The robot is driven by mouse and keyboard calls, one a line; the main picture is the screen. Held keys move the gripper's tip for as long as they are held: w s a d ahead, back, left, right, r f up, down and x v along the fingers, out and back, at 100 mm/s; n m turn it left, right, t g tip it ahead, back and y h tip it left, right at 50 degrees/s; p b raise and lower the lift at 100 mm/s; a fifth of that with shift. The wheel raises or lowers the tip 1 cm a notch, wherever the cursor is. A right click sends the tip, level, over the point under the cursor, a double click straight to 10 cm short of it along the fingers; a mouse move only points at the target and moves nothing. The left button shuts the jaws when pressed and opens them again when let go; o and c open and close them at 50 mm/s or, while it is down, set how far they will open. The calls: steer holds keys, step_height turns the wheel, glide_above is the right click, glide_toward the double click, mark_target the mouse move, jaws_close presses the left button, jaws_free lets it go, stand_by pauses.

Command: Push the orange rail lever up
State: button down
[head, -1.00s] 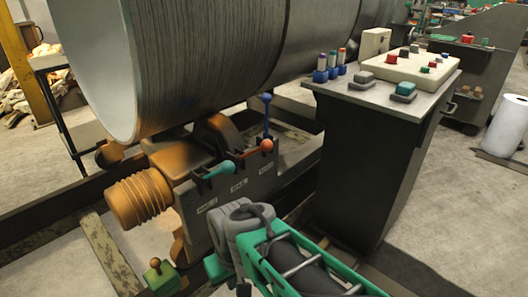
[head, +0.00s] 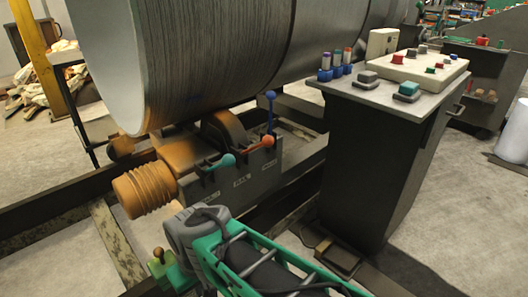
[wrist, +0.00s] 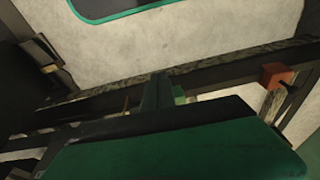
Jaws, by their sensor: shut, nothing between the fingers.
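The orange-knobbed lever (head: 262,142) stands on the grey roller unit under the big drum in the head view. Its arm is tilted, with the knob at the upper right. A teal lever (head: 222,162) is to its left and an upright blue lever (head: 270,105) just behind it. My gripper (wrist: 158,88) shows in the wrist view, its narrow dark-green fingers together and empty. I cannot identify the orange lever in the wrist view.
The large metal drum (head: 210,60) hangs over the levers. An orange ribbed motor (head: 143,190) juts out at the left. A control console (head: 375,150) stands to the right. A reddish block (wrist: 277,75) shows in the wrist view.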

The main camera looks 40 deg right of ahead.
steer(key=w+d+r+m+t+y+p, duration=0.25)
steer(key=d+r+m+p, duration=0.35)
steer(key=d+m+p, duration=0.3)
steer(key=w+d+r+m+t+y+p, duration=0.1)
steer(key=w+d+r+m+p, duration=0.35)
steer(key=d+m+p, duration=0.55)
steer(key=s+d+r+m+t+h+p, duration=0.1)
steer(key=s+d+r+m+t+p, duration=0.2)
steer(key=d+m+p, duration=0.3)
steer(key=s+d+r+m+t+h+p, duration=0.1)
steer(key=s+d+r+m+t+p, duration=0.3)
steer(key=d+r+m+p, duration=0.2)
steer(key=shift+s+d+m, duration=0.3)
steer(key=shift+d+m, duration=0.65)
steer(key=shift+m, duration=0.15)
steer(key=shift+h, duration=0.25)
glide_toward(254, 148)
steer(key=w+f, duration=0.1)
steer(key=w, duration=0.1)
steer(key=w+f, duration=0.1)
steer(key=f, duration=0.1)
steer(key=shift+w+d+f, duration=0.2)
steer(key=shift+w+f, duration=0.1)
steer(key=shift+w, duration=0.1)
